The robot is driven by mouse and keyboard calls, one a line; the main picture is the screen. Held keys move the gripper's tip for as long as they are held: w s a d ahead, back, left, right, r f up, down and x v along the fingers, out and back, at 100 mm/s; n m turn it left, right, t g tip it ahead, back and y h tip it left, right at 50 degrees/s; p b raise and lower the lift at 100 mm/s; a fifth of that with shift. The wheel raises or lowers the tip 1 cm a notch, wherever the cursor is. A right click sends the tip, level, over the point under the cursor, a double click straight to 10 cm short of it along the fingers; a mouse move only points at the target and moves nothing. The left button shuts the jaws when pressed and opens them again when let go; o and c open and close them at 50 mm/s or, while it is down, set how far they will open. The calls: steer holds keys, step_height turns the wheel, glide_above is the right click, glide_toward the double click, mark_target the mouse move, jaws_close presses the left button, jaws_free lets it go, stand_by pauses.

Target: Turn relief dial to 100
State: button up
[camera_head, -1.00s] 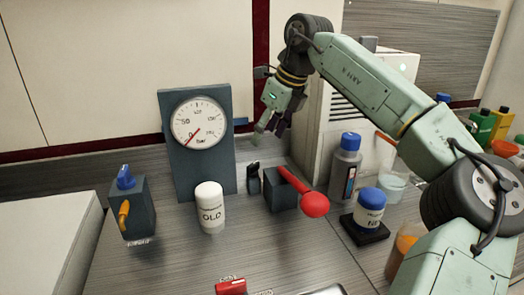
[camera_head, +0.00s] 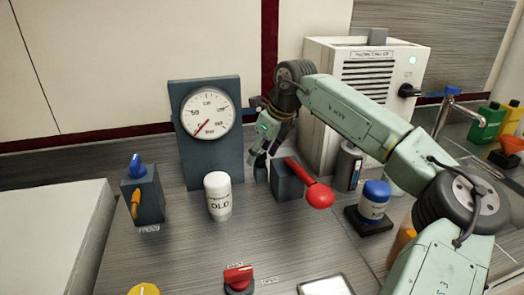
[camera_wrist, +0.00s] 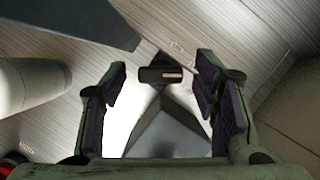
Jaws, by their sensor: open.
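A small dark upright knob (camera_head: 261,173) stands on the bench right of the gauge panel, partly hidden by my fingers; I take it for the relief dial. In the wrist view the black knob (camera_wrist: 160,74) has a pale line on its top. Its setting is too small to read. My gripper (camera_head: 260,158) is open, pointing down just above it. In the wrist view my gripper (camera_wrist: 160,88) has its fingers apart, left and right of the knob, with gaps on both sides. The round gauge (camera_head: 208,112) has a red needle at the low end.
A dark box (camera_head: 288,180) with a red-ended lever (camera_head: 318,194) stands close right of my fingers. A white bottle (camera_head: 218,198) is front left. A blue-capped jar (camera_head: 374,200) stands right, a red knob (camera_head: 238,275) in front. Bench between them is clear.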

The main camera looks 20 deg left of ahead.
steer(key=c, duration=1.2)
steer(key=shift+o, duration=0.2)
steer(key=shift+r+n+p, duration=0.1)
steer(key=shift+n+p, duration=0.25)
steer(key=shift+n, duration=0.05)
steer(key=n+g+p, duration=0.1)
steer(key=n+p, duration=0.2)
steer(key=shift+w+r+n+g, duration=0.1)
steer(key=shift+n+g, duration=0.3)
steer(key=n+g, duration=0.1)
steer(key=n, duration=0.2)
steer(key=shift+w+p, duration=0.1)
steer(key=shift+p, duration=0.3)
steer(key=shift+f+n+g+h, duration=0.15)
steer(key=shift+n+g, duration=0.2)
steer(key=shift+n, duration=0.45)
steer(key=shift+f+n+g+h, duration=0.15)
steer(key=shift+n+g, duration=0.2)
steer(key=shift+n, duration=0.45)
steer(key=shift+r, duration=0.1)
